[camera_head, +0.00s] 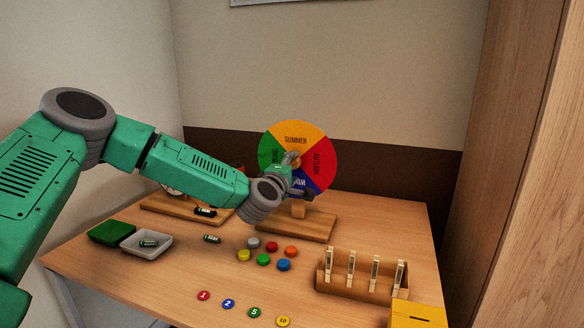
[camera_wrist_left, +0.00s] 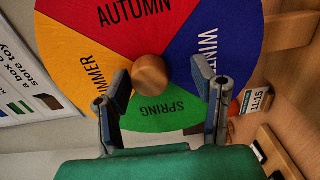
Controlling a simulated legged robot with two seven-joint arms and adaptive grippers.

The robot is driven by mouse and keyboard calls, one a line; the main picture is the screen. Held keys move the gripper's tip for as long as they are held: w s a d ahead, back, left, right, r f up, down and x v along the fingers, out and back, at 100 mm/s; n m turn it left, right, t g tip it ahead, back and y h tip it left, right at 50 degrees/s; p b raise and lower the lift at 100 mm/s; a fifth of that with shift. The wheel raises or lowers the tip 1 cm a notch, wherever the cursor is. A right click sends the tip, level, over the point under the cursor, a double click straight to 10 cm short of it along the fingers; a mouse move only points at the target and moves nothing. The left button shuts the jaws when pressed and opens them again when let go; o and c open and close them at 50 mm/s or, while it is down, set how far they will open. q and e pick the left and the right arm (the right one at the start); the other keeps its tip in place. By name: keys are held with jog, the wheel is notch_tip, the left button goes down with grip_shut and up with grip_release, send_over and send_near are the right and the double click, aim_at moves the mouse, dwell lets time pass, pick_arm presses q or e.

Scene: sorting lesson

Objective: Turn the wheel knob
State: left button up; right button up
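The season wheel (camera_head: 287,133) stands upright on a wooden stand at the back of the table, with yellow SUMMER at the top, red AUTUMN at the right, blue WINTER at the bottom and green SPRING at the left. Its round wooden knob (camera_wrist_left: 151,75) shows at the wheel's centre in the left wrist view. My left gripper (camera_wrist_left: 162,85) is open, its two fingers apart on either side of the knob, with gaps visible. In the head view my left gripper (camera_head: 297,174) covers part of the wheel's middle. My right gripper is not in view.
A clothespin rack (camera_head: 350,286) and a yellow box (camera_head: 417,314) stand at the front right. Coloured discs and numbered counters (camera_head: 228,303) lie mid-table. A white tray (camera_head: 160,248) and a green tray (camera_head: 108,232) are at the left. The table's right rear is clear.

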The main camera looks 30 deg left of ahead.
pick_arm(q)
jog(key=shift+r, duration=0.25)
jog(key=v, duration=1.2)
jog(key=shift+f, duration=0.2)
